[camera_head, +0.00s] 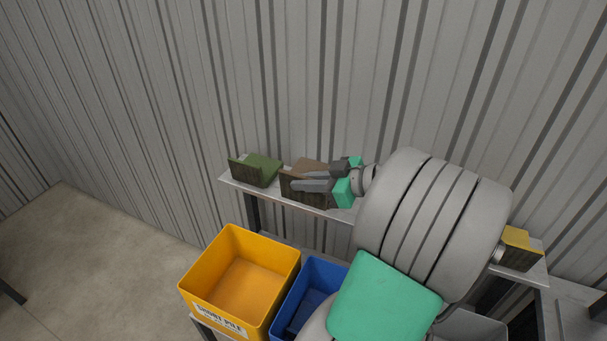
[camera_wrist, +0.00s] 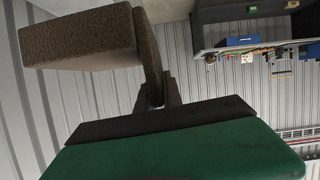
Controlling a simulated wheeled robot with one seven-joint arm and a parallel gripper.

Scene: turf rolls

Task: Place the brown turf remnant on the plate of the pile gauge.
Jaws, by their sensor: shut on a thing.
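The brown turf remnant (camera_head: 293,190) is at the wall shelf (camera_head: 236,182), to the right of a green remnant. It has an upright face and a flat part, like an L. My gripper (camera_head: 312,180) reaches in from the right and is shut on it. In the wrist view the brown remnant (camera_wrist: 85,42) fills the upper left, with its thin upright part between the fingers (camera_wrist: 158,90). I cannot tell whether it still touches the shelf. I cannot make out the pile gauge or its plate in either view.
A green remnant (camera_head: 257,170) stands at the shelf's left end and a yellow one (camera_head: 519,247) at its right. Below are a yellow bin (camera_head: 200,288), a blue bin (camera_head: 285,310) and a grey bin (camera_head: 480,326). A corrugated wall (camera_head: 230,80) rises behind the shelf.

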